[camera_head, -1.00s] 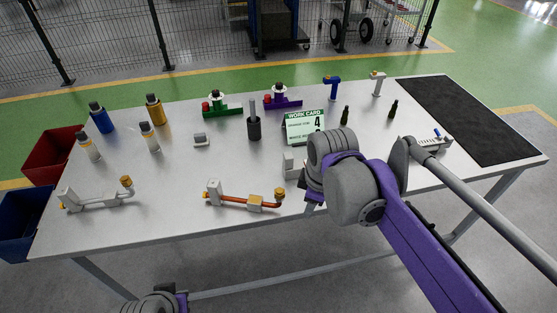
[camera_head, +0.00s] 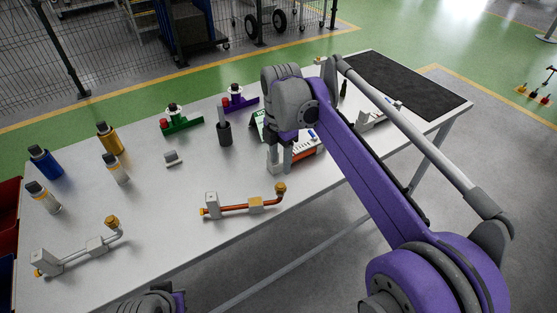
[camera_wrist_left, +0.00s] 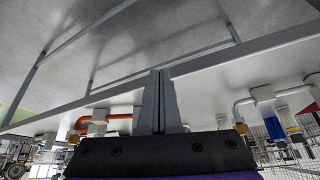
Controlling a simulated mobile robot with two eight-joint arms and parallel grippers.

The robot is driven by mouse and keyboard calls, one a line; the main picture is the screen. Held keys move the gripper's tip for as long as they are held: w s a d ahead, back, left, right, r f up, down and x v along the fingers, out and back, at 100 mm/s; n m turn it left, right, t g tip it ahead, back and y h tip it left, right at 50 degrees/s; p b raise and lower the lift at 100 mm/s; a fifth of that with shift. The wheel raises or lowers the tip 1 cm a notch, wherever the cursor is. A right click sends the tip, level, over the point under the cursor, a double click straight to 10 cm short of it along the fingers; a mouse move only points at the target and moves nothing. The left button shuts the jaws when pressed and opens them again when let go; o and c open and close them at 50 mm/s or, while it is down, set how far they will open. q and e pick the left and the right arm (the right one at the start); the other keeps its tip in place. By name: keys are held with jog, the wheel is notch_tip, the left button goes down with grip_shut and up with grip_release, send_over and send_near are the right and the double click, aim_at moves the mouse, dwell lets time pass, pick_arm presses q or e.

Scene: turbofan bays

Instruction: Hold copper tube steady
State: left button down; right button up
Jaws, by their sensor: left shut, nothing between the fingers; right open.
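The copper tube (camera_head: 234,208) lies near the table's front edge, between a grey block on its left and a brass end fitting on its right. In the left wrist view its orange bend (camera_wrist_left: 98,118) shows left of the fingers. My left gripper (camera_wrist_left: 161,73) is shut and empty, apart from the tube; in the head view only part of the left arm shows at the bottom edge. My right gripper (camera_head: 279,168) is open and empty, pointing down over the table, right of and behind the tube. The right arm hides part of the green work card (camera_head: 257,125).
A silver tube assembly (camera_head: 78,253) lies at the front left. Blue (camera_head: 46,163) and yellow (camera_head: 110,139) bottles stand behind it. Green (camera_head: 181,124) and purple (camera_head: 238,103) fixtures stand at the back, near a dark cup (camera_head: 224,133). A black mat (camera_head: 410,85) covers the far right.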

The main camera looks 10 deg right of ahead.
pick_arm(q)
jog(key=c, duration=1.5)
grip_release()
jog(key=shift+a, duration=0.1)
jog(key=o, duration=0.5)
jog(key=shift+w, duration=0.1)
jog(key=shift+o, duration=1.3)
jog(key=shift+w+d+r, duration=0.15)
jog(key=shift+d+r, duration=0.05)
jog(key=o, duration=0.4)
jog(key=shift+w+d+r+m+g, duration=0.15)
jog(key=shift+w+r+m, duration=0.4)
jog(key=shift+w, duration=0.1)
jog(key=shift+w+d+r+m+g, duration=0.15)
jog(key=shift+w+r+m, duration=0.35)
jog(key=shift+w+m, duration=0.1)
notch_tip(320, 180, up, 4)
jog(key=m+g, duration=0.5)
jog(key=m, duration=1)
send_over(213, 209)
jog(key=w, duration=0.1)
jog(key=shift+w+a+r, duration=0.1)
jog(key=shift+a, duration=0.25)
jog(key=shift+w+d+f+m, duration=0.2)
jog(key=shift+w+f+m, duration=0.1)
jog(key=shift+m, duration=0.15)
notch_tip(213, 209, down, 10)
jog(key=shift+f, duration=0.2)
